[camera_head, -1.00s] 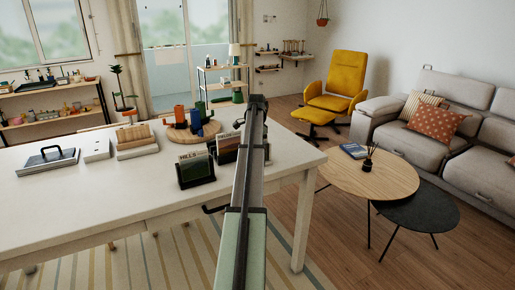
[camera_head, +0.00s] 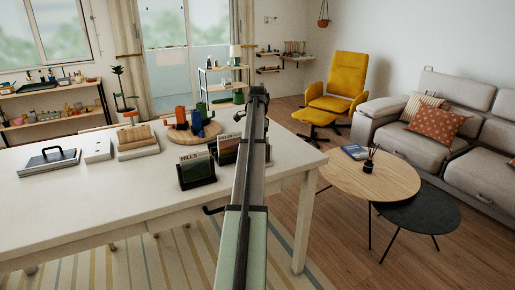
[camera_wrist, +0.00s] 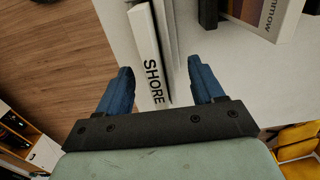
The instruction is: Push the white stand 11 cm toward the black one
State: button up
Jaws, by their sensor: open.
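In the wrist view my gripper (camera_wrist: 160,66) is open, its two blue fingers on either side of a white upright piece (camera_wrist: 147,50) lettered SHORE. A pale strip runs along its right side; I cannot tell whether this is the white stand or what it holds. No finger clearly touches it. A black stand (camera_wrist: 208,12) with a book (camera_wrist: 265,14) is at the top right of the wrist view. In the head view a black stand (camera_head: 197,178) holds a HILLS book, with a second dark-looking stand (camera_head: 228,152) behind it. My arm hides what is beyond, including my fingers.
The white table (camera_head: 110,195) has clear room at front left. A black-handled item (camera_head: 48,160), a white box (camera_head: 97,150) and stacked blocks (camera_head: 137,142) stand at left. A round wooden board (camera_head: 205,132) with coloured cylinders is behind the stands. The table edge is close at right.

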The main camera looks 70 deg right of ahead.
notch_tip(320, 180, up, 10)
jog(key=shift+r, duration=0.1)
dwell(0.8)
